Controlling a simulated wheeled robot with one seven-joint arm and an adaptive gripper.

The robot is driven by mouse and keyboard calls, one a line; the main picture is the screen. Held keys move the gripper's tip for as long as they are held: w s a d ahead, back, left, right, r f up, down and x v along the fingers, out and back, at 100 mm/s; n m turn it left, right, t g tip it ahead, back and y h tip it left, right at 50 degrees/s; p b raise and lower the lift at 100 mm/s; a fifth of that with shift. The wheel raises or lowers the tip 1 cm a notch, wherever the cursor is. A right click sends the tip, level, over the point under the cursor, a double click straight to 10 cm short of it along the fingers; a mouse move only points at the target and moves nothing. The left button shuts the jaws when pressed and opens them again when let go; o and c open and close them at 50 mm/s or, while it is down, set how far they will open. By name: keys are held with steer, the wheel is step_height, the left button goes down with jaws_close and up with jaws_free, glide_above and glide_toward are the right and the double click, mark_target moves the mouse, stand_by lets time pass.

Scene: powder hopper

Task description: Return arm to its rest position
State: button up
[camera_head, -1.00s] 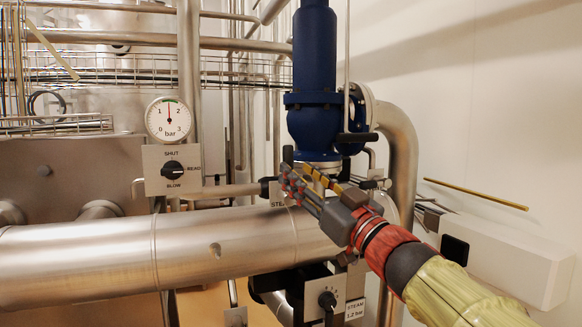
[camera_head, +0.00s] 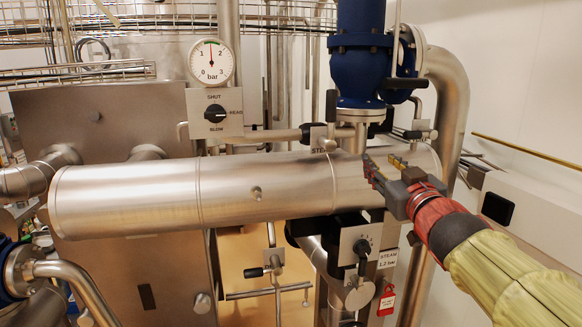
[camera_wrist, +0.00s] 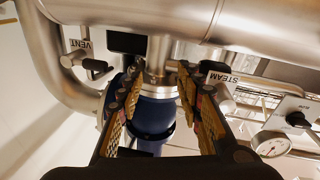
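My arm comes in from the lower right in a yellow-green sleeve with a red cuff. My gripper (camera_head: 384,168) is in front of the right end of the large steel pipe (camera_head: 130,202), below the blue valve (camera_head: 361,65). In the wrist view my gripper (camera_wrist: 165,98) has its two fingers spread wide with nothing held. The blue valve (camera_wrist: 152,137) and its steel neck show beyond the gap between them. Whether the fingers touch anything behind them cannot be told.
A pressure gauge (camera_head: 211,62) stands above a selector knob (camera_head: 215,113). A steam knob (camera_head: 362,247) and a red tag (camera_head: 386,300) are below the pipe. A white box (camera_head: 535,222) is on the right wall. Thin handles (camera_head: 268,291) stick out below.

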steer(key=s+d+f+m+g+h+b, duration=0.1)
steer(key=s+d+f+g, duration=0.2)
steer(key=f, duration=0.5)
steer(key=s+d+f+m+g+h+b, duration=0.1)
steer(key=s+f+g+h, duration=0.1)
steer(key=s+f, duration=0.45)
steer(key=s+d+f+m+g+h+b, duration=0.1)
steer(key=s+d+f+g, duration=0.15)
steer(key=f, duration=0.75)
steer(key=s+a+f+g+y+b, duration=0.1)
steer(key=s+a+f+b, duration=0.3)
steer(key=s+f, duration=0.6)
steer(key=s+a+f+g+y+b, duration=0.1)
steer(key=s+a+f+g+b, duration=0.3)
steer(key=s+f, duration=0.6)
steer(key=shift+s+a+f+g+y+b, duration=0.25)
steer(key=shift+a+g+y+b, duration=0.1)
steer(key=shift+a+b, duration=0.4)
